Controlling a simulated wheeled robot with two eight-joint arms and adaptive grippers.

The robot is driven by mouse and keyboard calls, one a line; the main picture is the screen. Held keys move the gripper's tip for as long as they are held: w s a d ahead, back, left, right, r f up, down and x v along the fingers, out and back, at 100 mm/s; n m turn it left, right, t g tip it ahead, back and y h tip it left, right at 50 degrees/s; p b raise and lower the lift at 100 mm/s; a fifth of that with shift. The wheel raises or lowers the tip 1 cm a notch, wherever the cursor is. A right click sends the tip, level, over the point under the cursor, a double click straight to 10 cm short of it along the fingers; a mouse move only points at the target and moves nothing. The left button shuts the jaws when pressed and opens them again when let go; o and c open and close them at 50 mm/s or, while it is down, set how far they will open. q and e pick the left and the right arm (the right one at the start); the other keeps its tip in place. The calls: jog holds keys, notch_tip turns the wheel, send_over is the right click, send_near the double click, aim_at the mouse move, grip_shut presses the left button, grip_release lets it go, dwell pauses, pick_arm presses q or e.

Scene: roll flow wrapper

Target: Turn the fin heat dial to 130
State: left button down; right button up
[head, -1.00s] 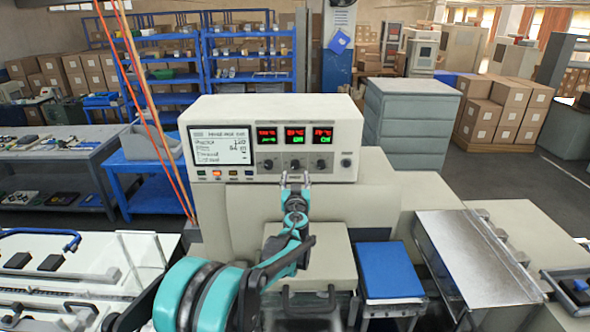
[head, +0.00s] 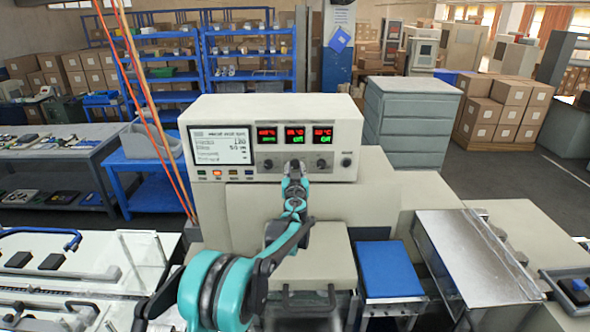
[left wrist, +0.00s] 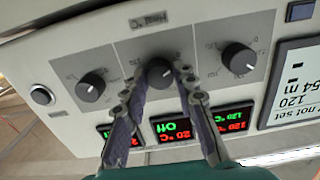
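The white control box (head: 275,112) carries a row of round dark dials below red and green displays. In the left wrist view, which is upside down, the middle dial (left wrist: 160,73) sits between the fingertips of my left gripper (left wrist: 159,69). The fingers flank this dial, and I cannot tell if they touch it. In the head view my left gripper (head: 295,166) covers the middle dial. A display above it (left wrist: 173,130) shows a red reading and a green "Off". Which dial is labelled fin heat is not readable. My right gripper is not in view.
The neighbouring dials (left wrist: 90,87) and (left wrist: 238,58) stand close on either side. A round button (left wrist: 42,95) is at the panel's end. The screen (head: 222,146) and several small buttons fill the box's left. A blue-topped stand (head: 388,270) is below right.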

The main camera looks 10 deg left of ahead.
pick_arm(q)
jog(key=shift+m, duration=0.3)
jog(key=m+b, duration=0.2)
jog(key=m, duration=0.1)
jog(key=shift+f+m, duration=0.1)
jog(key=shift+m, duration=0.2)
jog(key=m+b, duration=0.2)
jog(key=m, duration=0.3)
jog(key=m+b, duration=0.1)
jog(key=m, duration=0.4)
jog(key=shift+m, duration=0.4)
jog(key=m+b, duration=0.1)
jog(key=m, duration=0.4)
jog(key=shift+m, duration=0.3)
jog(key=c, duration=1.2)
grip_release()
jog(key=shift+s, duration=0.1)
